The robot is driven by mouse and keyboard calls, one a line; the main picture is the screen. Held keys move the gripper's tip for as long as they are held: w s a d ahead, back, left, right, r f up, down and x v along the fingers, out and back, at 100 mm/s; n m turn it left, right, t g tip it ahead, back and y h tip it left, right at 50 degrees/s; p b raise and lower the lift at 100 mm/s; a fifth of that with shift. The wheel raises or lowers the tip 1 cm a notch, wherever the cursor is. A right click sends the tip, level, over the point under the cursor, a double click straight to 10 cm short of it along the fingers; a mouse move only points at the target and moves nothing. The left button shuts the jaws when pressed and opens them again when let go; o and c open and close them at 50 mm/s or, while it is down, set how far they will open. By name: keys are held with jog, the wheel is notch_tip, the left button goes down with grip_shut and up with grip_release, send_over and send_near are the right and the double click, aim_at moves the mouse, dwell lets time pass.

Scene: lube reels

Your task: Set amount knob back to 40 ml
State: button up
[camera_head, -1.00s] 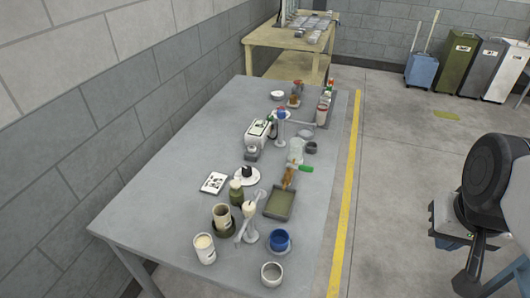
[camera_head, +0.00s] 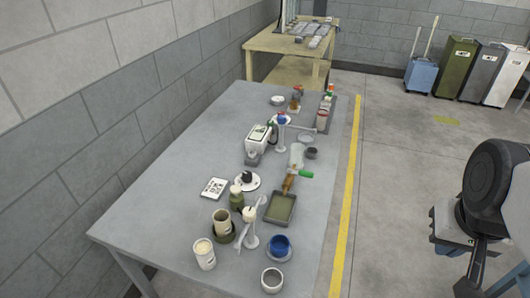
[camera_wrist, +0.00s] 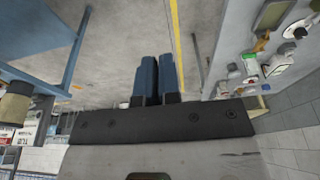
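A black knob (camera_head: 247,176) stands on a round white dial (camera_head: 243,187) on the grey table, left of its middle in the head view. The same dial, with its dark knob, shows small at the upper right of the wrist view (camera_wrist: 296,29). Its markings are too small to read, and I cannot tell its setting. A white card (camera_head: 214,188) with dark print lies left of it. My gripper (camera_wrist: 157,58) shows in the wrist view with its blue fingers close together and nothing between them. It is well away from the dial, over the floor. The head view does not show the fingers.
The grey table (camera_head: 160,190) holds a white machine (camera_head: 257,141), a green tray (camera_head: 280,208), a blue cup (camera_head: 279,244) and several jars and bottles. Bins (camera_head: 455,66) stand at the back right.

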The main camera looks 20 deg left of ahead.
jog(key=o, duration=0.4)
jog(key=shift+w+a, duration=0.1)
jog(key=shift+w, duration=0.05)
jog(key=o, duration=0.3)
jog(key=shift+w+a+r, duration=0.15)
jog(key=shift+w, duration=0.15)
jog(key=o, duration=0.4)
jog(key=shift+m+g+y, duration=0.6)
jog(key=shift+m+g, duration=0.1)
jog(key=shift+m, duration=0.1)
jog(key=w+a, duration=0.2)
jog(key=w, duration=0.1)
jog(key=w+a, duration=0.2)
jog(key=w, duration=0.2)
jog(key=w+a, duration=0.2)
jog(key=w, duration=0.1)
jog(key=shift+w+a+r, duration=0.2)
jog(key=shift+w+a, duration=0.15)
jog(key=shift+a, duration=0.05)
jog(key=shift+c, duration=0.2)
jog(key=w+a+f+m+g+y, duration=0.15)
jog(key=w+a+f, duration=0.25)
jog(key=w+a, duration=0.7)
jog(key=m+g, duration=0.3)
jog(key=m, duration=0.1)
send_near(247, 174)
notch_tip(247, 174, down, 2)
jog(key=shift+s+a+f, duration=0.15)
jog(key=shift+a+f, duration=0.15)
jog(key=shift+f, duration=0.1)
